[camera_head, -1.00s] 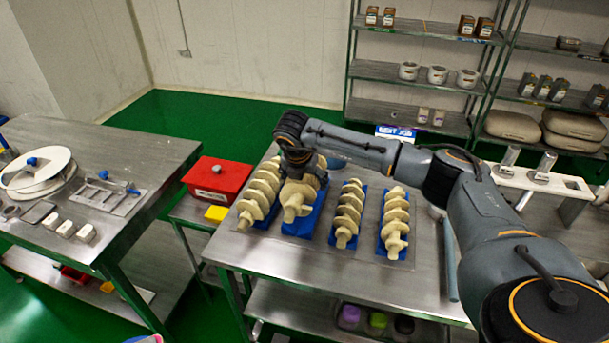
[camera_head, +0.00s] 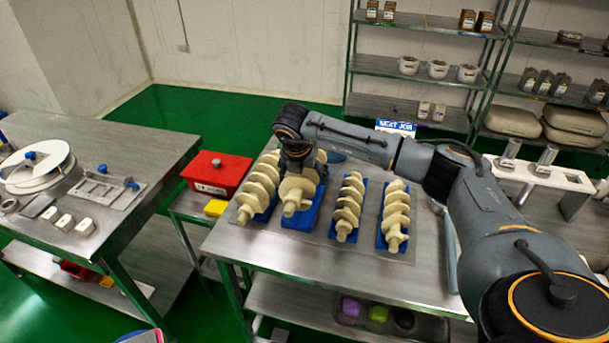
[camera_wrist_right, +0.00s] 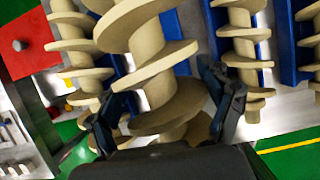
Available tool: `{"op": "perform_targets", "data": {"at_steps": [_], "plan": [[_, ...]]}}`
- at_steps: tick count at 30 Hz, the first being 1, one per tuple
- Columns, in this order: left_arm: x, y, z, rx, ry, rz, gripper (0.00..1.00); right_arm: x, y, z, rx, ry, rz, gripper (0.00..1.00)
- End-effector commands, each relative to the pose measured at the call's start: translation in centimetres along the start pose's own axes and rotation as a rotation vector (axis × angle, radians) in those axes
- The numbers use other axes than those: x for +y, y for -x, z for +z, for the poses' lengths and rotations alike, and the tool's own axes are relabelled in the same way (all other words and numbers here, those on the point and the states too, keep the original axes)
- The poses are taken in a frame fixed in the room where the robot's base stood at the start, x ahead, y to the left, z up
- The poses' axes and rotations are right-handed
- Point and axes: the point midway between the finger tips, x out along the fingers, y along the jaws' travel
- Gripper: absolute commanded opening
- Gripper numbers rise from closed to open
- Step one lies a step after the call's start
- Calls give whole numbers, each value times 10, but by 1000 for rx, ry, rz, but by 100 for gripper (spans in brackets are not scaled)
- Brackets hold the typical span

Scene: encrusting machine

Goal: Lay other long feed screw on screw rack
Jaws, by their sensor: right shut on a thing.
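The long cream feed screw (camera_head: 291,197) is in my right gripper (camera_head: 297,172), at the second blue cradle from the left. My right gripper comes down on it from above, and in the right wrist view its two dark fingers (camera_wrist_right: 170,112) straddle the screw (camera_wrist_right: 150,65). The screw lies along the blue cradle (camera_head: 303,217) of the screw rack; I cannot tell whether it rests fully on it. Another long screw (camera_head: 255,195) lies in the leftmost cradle. Two smaller screws (camera_head: 347,207) (camera_head: 394,217) lie in the right-hand cradles. My left gripper is out of view.
The steel table (camera_head: 330,268) is bare in front of the rack. A red box (camera_head: 216,175) and a yellow block (camera_head: 216,208) stand left of it. A white fixture (camera_head: 540,176) stands at the right. A second table (camera_head: 120,150) is at far left.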

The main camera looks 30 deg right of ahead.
Motion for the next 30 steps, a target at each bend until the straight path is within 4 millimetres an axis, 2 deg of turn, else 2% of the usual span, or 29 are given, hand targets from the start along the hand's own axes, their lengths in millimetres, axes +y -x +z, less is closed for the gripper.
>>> {"op": "perform_targets", "data": {"at_steps": [7, 18, 30], "plan": [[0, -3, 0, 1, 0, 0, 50, 0, -2, 0, -2, -1, 1, 26], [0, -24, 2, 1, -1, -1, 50, 0, -25, -10, -1, -1, 1, 26], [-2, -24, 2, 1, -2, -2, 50, 1, -25, -10, -2, -1, 2, 26]]}}
